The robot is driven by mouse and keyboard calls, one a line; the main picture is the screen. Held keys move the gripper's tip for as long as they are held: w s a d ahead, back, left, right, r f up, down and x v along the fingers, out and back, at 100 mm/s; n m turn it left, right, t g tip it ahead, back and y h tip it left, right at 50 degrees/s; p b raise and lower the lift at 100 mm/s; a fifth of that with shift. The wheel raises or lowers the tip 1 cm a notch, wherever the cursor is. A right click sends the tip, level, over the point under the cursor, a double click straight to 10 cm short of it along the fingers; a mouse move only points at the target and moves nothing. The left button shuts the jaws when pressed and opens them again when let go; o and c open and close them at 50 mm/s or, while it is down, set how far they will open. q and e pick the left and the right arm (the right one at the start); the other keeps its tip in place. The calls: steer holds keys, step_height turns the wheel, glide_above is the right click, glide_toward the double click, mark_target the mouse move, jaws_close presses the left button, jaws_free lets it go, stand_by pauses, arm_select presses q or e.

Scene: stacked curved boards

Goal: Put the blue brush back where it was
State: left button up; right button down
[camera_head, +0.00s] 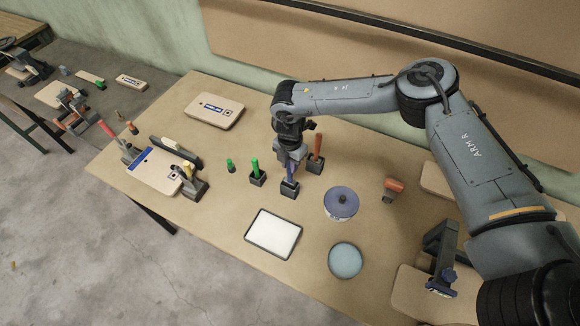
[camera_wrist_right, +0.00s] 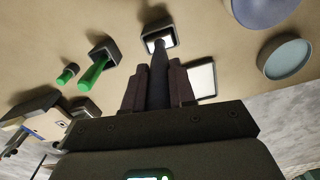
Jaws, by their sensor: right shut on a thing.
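My right gripper (camera_head: 291,158) is shut on the blue brush (camera_head: 291,174) and points down over the table. The brush is roughly upright, with its lower end at the mouth of a small black square holder (camera_head: 289,189). In the right wrist view the brush (camera_wrist_right: 158,78) looks dark between the two fingers (camera_wrist_right: 158,88), and its end overlaps the opening of the holder (camera_wrist_right: 158,38). I cannot tell how deep it sits. A green brush (camera_head: 255,166) and a red-brown brush (camera_head: 318,146) stand in similar holders on either side. My left gripper is not in view.
On the table (camera_head: 225,230) are a white tray (camera_head: 273,233), a blue-lidded round tin (camera_head: 341,203), a light blue disc (camera_head: 345,261) and a small green piece (camera_head: 230,165). A clamped board (camera_head: 153,172) lies at left, another board (camera_head: 214,111) behind.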

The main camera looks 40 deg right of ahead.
mark_target(290, 174)
step_height(290, 174, down, 2)
steer(key=shift+f, duration=0.25)
steer(key=c, duration=0.9)
jaws_free()
steer(key=shift+c, duration=0.2)
